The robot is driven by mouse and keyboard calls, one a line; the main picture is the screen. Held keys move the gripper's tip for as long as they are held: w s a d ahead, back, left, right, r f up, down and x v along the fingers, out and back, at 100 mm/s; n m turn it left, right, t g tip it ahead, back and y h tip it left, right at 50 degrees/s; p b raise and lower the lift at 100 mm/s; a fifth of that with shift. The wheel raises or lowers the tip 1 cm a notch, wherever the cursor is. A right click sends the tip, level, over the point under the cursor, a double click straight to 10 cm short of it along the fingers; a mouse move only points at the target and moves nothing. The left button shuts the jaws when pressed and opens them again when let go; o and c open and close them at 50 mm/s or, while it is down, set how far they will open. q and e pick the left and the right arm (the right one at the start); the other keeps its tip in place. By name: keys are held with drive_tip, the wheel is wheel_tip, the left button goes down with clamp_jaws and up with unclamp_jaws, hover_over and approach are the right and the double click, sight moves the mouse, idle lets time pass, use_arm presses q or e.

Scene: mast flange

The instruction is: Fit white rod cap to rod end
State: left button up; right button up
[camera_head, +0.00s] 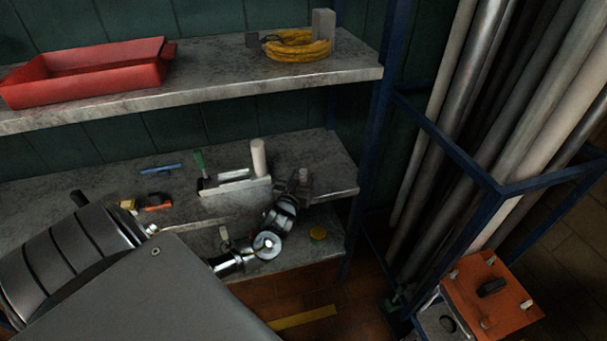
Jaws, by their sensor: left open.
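A pale, off-white upright cylinder (259,158) stands at the right end of a light grey block-like fixture (236,187) on the lower shelf. I cannot tell whether it is the rod or the white cap. My left gripper (299,182) is at the shelf's front right, to the right of the fixture and apart from the cylinder. It is open. A small grey shape shows at its fingers, too small to tell apart from them. My left arm comes in from the lower left and hides part of the lower shelves. My right gripper is not in view.
The lower shelf (335,170) also bears a green-handled tool (199,162), a blue marker-like item (160,168) and an orange-black item (157,202). Above are a red tray (85,78) and yellow coil (297,46). A blue rack (440,140) of pipes stands right.

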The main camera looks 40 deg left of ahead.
use_arm(q)
drive_tip(key=x, duration=0.2)
drive_tip(key=shift+w, duration=0.25)
drive_tip(key=c, duration=1.1)
drive_tip(key=shift+o, duration=0.2)
